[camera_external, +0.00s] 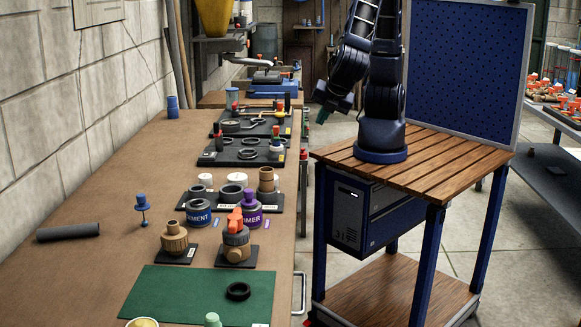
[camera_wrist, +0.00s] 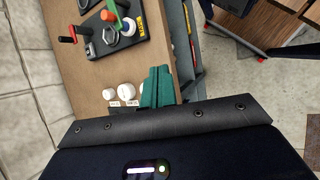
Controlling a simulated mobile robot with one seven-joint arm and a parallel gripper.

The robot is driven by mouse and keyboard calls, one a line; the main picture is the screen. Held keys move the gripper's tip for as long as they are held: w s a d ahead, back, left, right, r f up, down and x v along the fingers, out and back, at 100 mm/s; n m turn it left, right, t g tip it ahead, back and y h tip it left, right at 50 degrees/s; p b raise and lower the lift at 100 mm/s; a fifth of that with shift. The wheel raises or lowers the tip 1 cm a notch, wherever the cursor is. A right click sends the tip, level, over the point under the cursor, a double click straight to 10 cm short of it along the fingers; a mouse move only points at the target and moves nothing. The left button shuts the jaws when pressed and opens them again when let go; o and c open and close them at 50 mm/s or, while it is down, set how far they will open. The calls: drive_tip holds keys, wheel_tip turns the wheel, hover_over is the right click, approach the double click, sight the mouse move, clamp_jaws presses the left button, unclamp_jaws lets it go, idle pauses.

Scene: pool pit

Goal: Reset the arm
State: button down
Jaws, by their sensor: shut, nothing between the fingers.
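My gripper (camera_external: 322,116) hangs folded close to my arm, over the gap between the long workbench (camera_external: 120,190) and the slatted wooden cart top (camera_external: 440,165) that my arm stands on. Its green fingers show in the wrist view (camera_wrist: 157,87), pressed together with nothing between them. In that view they lie over the bench's edge, near white caps (camera_wrist: 125,91). They look apart from everything on the bench. My arm is bent, with its upper part cut off by the top of the external view.
Black trays (camera_external: 240,152) with rings and tools lie along the bench. A cement can (camera_external: 198,212), a purple primer can (camera_external: 248,208) and an orange-handled valve (camera_external: 236,240) stand nearer. A blue pegboard (camera_external: 465,60) rises behind the cart. The space above the gap looks clear.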

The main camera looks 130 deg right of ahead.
drive_tip(key=s+d+r+m+t+y, duration=0.2)
drive_tip(key=s+r+m+t+y, duration=0.1)
drive_tip(key=s+r, duration=0.3)
drive_tip(key=s+d+r+m+t+y, duration=0.2)
drive_tip(key=s+r, duration=0.4)
drive_tip(key=r, duration=0.4)
drive_tip(key=shift+s+d+m+t+y, duration=0.4)
drive_tip(key=shift+m+y, duration=0.4)
drive_tip(key=shift+m, duration=0.6)
